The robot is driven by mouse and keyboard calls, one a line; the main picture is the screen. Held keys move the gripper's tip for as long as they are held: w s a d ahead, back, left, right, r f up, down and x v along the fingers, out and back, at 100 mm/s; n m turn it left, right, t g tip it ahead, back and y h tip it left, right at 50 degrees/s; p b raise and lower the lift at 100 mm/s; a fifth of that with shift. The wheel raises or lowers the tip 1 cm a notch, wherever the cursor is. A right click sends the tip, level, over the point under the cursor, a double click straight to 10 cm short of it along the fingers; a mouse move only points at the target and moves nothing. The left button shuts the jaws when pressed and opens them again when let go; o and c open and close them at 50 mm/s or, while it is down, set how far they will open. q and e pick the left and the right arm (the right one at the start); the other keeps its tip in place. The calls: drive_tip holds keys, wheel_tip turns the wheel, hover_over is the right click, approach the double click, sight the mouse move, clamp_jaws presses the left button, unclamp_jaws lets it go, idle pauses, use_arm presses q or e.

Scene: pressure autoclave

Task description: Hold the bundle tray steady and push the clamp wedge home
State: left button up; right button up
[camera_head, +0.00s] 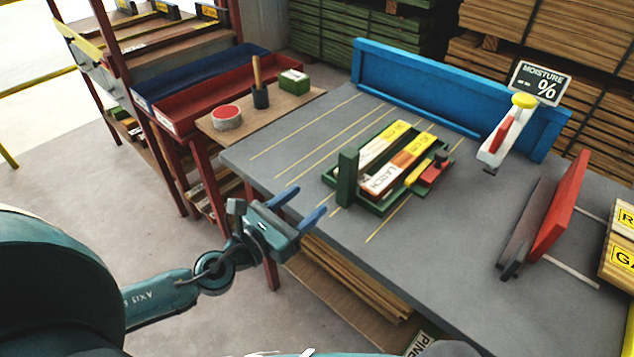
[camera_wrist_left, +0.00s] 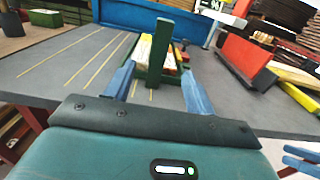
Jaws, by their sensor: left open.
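The green bundle tray (camera_head: 377,209) lies on the grey table. It holds wood bundles, one with a LARCH label (camera_head: 381,180), and has an upright green post (camera_head: 347,178) at its near left corner. A red block with a dark knob (camera_head: 432,173), seemingly the clamp wedge, sits at the tray's right side beside a yellow strip. My left gripper (camera_head: 300,207) is open and empty, short of the table's near edge and apart from the tray. In the left wrist view the post (camera_wrist_left: 160,50) shows between its fingers. Blue fingers at that view's lower right look like my right gripper (camera_wrist_left: 300,158).
A blue fence (camera_head: 430,88) runs along the table's back. A moisture meter (camera_head: 508,130) and a red upright plate (camera_head: 560,205) stand right of the tray. A side bench at left carries a round tin (camera_head: 227,118) and a green box (camera_head: 294,81). The table's near left is clear.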

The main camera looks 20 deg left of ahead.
sight(343, 173)
use_arm(q)
drive_tip(key=p+x, duration=0.2)
drive_tip(key=x, duration=1)
drive_tip(key=shift+w+d, duration=0.15)
drive_tip(key=shift+w, duration=0.1)
use_arm(e)
drive_tip(key=shift+s+d+r, duration=0.1)
drive_tip(key=shift+d+r, duration=0.25)
drive_tip(key=shift+r, duration=0.1)
use_arm(q)
drive_tip(key=shift+c, duration=0.2)
